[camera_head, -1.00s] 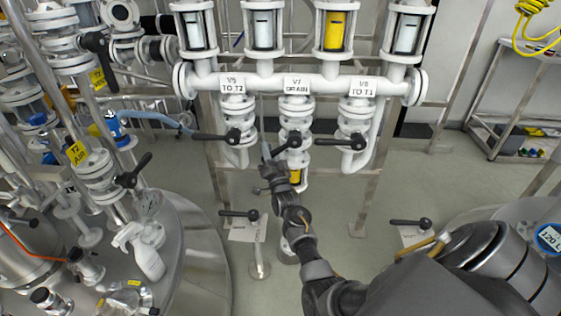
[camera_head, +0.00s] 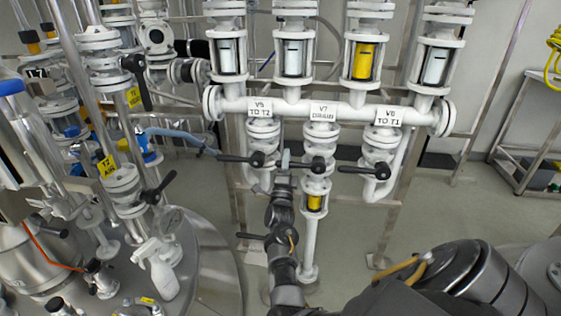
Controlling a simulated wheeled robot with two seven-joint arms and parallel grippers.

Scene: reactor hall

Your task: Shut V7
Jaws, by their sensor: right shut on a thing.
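The V7 valve (camera_head: 317,166) is the white middle valve under the horizontal manifold, below its V7 label (camera_head: 323,111). Its black lever (camera_head: 301,164) points left, about level in the picture. My right gripper (camera_head: 284,163) reaches up from below and is shut on the outer end of this lever; the fingers partly hide that end. A yellow-filled sight glass (camera_head: 315,202) sits just below V7. My left gripper is not in view.
Glass cylinders (camera_head: 363,57) stand above the manifold (camera_head: 345,111). A spray bottle (camera_head: 157,268) stands on the tank at lower left.

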